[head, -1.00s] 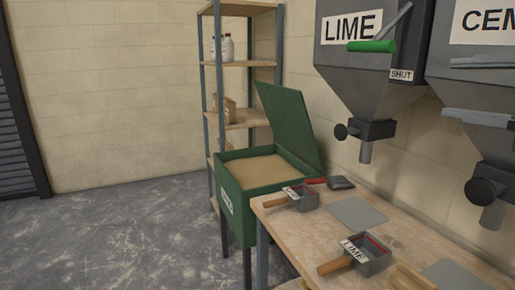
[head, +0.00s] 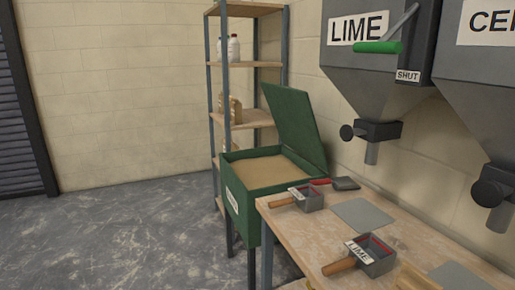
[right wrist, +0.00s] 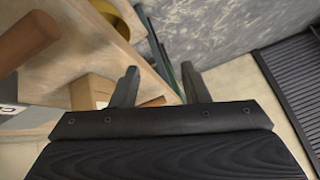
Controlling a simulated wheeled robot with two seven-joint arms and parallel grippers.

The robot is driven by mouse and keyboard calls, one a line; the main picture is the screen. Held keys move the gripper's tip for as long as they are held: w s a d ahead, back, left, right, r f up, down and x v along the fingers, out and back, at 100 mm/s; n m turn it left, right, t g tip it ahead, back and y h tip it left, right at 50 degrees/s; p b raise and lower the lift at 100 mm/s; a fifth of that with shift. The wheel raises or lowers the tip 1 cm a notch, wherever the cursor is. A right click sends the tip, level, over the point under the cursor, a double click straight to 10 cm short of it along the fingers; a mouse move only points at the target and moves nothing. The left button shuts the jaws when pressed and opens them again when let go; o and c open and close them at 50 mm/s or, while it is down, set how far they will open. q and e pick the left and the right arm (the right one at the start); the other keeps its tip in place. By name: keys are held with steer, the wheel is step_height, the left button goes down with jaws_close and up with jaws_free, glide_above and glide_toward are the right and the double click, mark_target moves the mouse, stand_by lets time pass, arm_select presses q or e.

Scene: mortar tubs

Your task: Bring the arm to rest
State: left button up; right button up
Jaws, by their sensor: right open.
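My right gripper (right wrist: 160,88) shows in the right wrist view with its two dark fingers apart and nothing between them. Behind it are the wooden bench top, shelving and the grey floor, at a distance I cannot tell. Neither gripper shows in the head view, and my left gripper is in no view.
In the head view, a wooden bench (head: 300,225) holds a LIME scoop (head: 368,257), another scoop (head: 308,198) and a red-handled tool (head: 345,183). A green bin (head: 265,190) with its lid up stands behind. Grey hoppers (head: 375,75) hang at the right. The floor (head: 110,235) at left is clear.

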steer(key=s+a+f+m+g, duration=0.1)
steer(key=s+f+m, duration=0.2)
steer(key=f, duration=0.1)
step_height(320, 180, up, 14)
steer(key=p, duration=1.5)
steer(key=shift+r+n, duration=0.2)
steer(key=shift+n, duration=0.1)
steer(key=shift+w, duration=0.1)
steer(key=shift+c, duration=0.2)
